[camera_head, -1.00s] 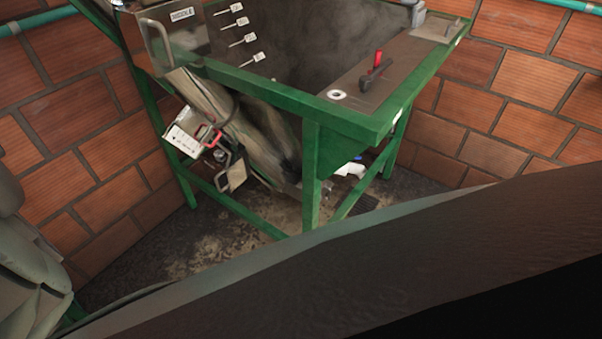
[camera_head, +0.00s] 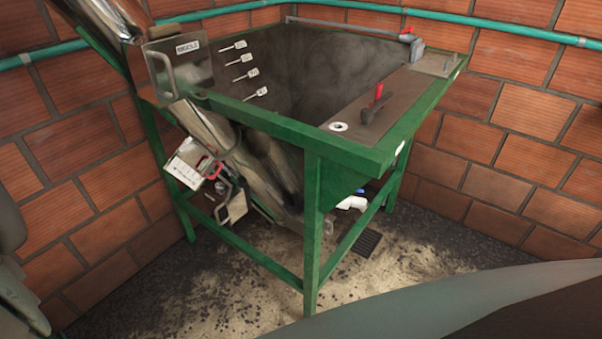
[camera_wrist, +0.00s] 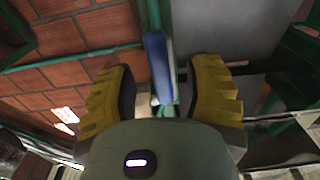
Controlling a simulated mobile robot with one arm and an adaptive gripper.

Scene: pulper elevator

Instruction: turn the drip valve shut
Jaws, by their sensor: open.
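In the wrist view my gripper (camera_wrist: 160,70) is open, with its two yellow ribbed fingers spread apart. A blue lever (camera_wrist: 158,60) stands upright in the gap between them, with open space on both sides. I cannot tell how deep it lies between the fingers. In the head view a white fitting with a blue part (camera_head: 352,202) sits low under the green-framed hopper (camera_head: 312,215), partly behind a leg. I cannot tell for sure whether it is the same piece as the lever, or how far the valve is turned. My gripper does not show in the head view.
A red handle (camera_head: 377,93) stands on the hopper's top plate. A shiny sloping tube (camera_head: 210,125) runs down the left side. Brick walls close off the back. The floor before the hopper is clear.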

